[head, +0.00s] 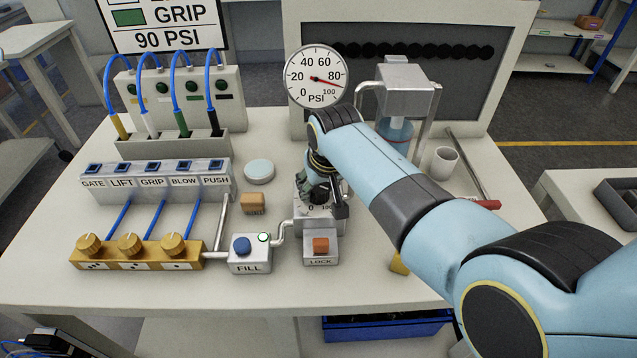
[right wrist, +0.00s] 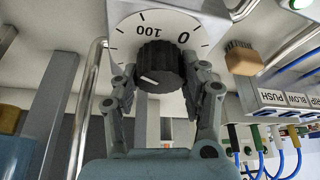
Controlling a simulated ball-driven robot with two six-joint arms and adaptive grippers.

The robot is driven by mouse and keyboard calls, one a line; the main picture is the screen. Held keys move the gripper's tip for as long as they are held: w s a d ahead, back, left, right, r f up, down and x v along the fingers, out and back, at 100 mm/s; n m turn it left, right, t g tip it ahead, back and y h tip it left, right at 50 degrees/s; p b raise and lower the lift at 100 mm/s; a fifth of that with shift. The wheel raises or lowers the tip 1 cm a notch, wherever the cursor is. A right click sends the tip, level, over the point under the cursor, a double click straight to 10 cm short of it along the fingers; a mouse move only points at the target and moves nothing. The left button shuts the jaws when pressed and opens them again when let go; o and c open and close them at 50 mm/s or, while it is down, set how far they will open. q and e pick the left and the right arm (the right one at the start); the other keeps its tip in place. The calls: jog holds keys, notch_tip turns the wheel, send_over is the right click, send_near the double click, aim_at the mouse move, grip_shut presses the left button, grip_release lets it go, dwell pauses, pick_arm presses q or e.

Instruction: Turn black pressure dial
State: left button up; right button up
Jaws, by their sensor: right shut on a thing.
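The black pressure dial (right wrist: 160,67) is a ribbed knob on a white scale plate (right wrist: 126,42) marked 0 and 100. A white line shows on its face, toward the lower left in the right wrist view. My right gripper (right wrist: 164,78) has one finger on each side of the dial and is shut on it. In the head view the right gripper (head: 317,187) is over the dial's box (head: 318,224) and partly hides the dial. The round PSI gauge (head: 316,78) has a red needle between 80 and 100. The sign (head: 168,22) reads GRIP, 90 PSI. My left gripper is not in view.
The LOCK button (head: 320,245) is in front of the dial, and the FILL box (head: 249,255) with a lit green ring is left of it. A valve row (head: 137,252) stands farther left.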

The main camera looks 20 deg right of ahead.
dwell(0.4)
jog(key=o, duration=1.2)
